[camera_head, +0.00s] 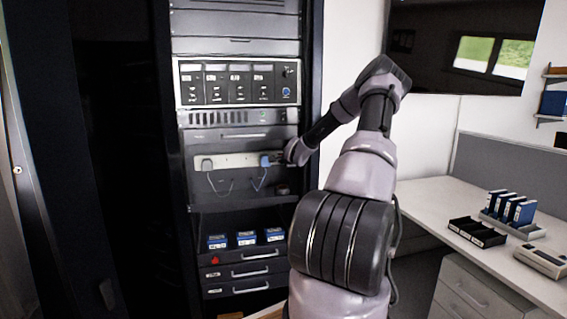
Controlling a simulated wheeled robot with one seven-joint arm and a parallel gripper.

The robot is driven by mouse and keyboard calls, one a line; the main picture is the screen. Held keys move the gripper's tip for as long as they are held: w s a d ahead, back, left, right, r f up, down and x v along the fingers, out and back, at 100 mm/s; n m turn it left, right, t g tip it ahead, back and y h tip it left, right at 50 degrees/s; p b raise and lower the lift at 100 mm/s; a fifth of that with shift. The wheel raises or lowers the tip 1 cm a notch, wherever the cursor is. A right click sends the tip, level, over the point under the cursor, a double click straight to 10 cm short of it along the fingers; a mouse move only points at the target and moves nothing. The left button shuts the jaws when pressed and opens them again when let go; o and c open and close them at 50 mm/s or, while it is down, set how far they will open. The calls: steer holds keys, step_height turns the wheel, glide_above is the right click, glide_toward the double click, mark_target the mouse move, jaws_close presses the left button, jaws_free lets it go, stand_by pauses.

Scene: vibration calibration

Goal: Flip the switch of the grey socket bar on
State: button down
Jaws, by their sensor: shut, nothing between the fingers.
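The grey socket bar (236,160) runs level across the rack, in the opening below a vented panel. A grey plug (207,164) sits at its left end and a blue plug (265,161) nearer its right end, each with a cable hanging below. My gripper (281,160) is at the right end of the bar, close beside the blue plug. It is shut and looks empty; its fingertips are small and partly hidden by my wrist. The switch is not visible, and I cannot tell whether the gripper touches the bar.
The tall dark rack holds an instrument panel (238,82) above the bar. Several blue boxes (246,238) sit on a shelf below, over drawers (248,272) with handles. A white desk (450,205) with blue binders (509,207) stands at the right.

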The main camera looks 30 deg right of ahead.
steer(key=shift+w+f, duration=0.1)
steer(key=shift+w, duration=0.05)
stand_by(0.3)
steer(key=shift+r, duration=0.9)
